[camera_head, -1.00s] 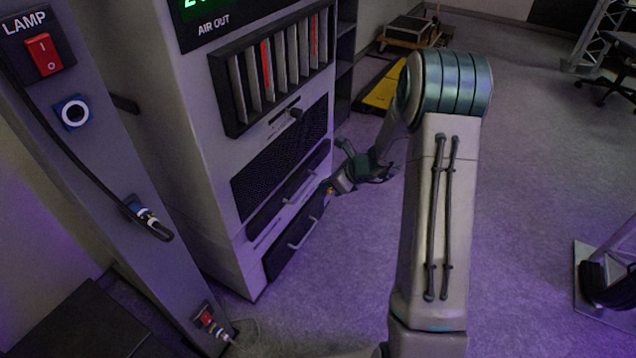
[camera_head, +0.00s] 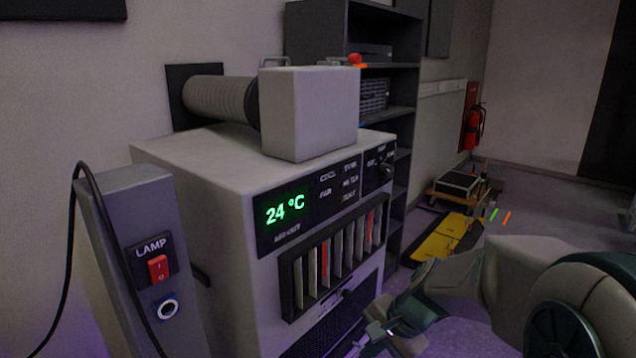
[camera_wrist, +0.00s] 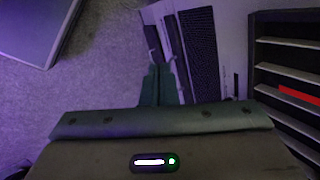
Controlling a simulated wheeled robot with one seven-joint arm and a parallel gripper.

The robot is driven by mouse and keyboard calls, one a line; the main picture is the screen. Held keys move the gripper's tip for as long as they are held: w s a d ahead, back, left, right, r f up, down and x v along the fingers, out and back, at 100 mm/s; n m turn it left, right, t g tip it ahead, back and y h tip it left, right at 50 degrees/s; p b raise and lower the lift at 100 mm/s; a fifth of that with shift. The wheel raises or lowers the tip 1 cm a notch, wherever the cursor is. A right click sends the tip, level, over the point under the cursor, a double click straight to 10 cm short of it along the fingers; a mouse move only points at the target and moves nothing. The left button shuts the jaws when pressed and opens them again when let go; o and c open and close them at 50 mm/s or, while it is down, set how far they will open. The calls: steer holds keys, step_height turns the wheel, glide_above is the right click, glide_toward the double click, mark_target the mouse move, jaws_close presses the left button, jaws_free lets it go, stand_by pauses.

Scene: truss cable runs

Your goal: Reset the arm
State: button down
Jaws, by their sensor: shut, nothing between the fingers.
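My arm is at the lower right of the head view, folded in front of the grey air unit (camera_head: 200,180). In the wrist view my gripper (camera_wrist: 161,72) points toward the unit's lower front. Its two fingers are together with nothing between them. In the head view the hand is low, near the bottom edge, and its fingertips are not clear. The unit's display reads 24 °C, and its slatted vent (camera_head: 335,252) has red strips; the vent also shows at the right of the wrist view (camera_wrist: 290,70).
A grey post (camera_head: 130,220) with a red LAMP switch (camera_head: 158,269) and a black cable stands left of the unit. A dark shelf (camera_head: 335,35) is behind it. A yellow platform (camera_head: 445,240) and a wooden dolly (camera_head: 462,190) lie on the floor behind my arm.

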steer(key=s+d+r+n+h+p, duration=0.2)
steer(key=s+r+n+p, duration=0.2)
steer(key=s+r+n, duration=0.1)
steer(key=s+d+r+n+h+p, duration=0.2)
steer(key=s+d+r+n+p, duration=0.1)
steer(key=s+r, duration=0.5)
steer(key=shift+r+n+h+p, duration=0.3)
steer(key=shift+r+n+p, duration=0.35)
steer(key=shift+n, duration=0.25)
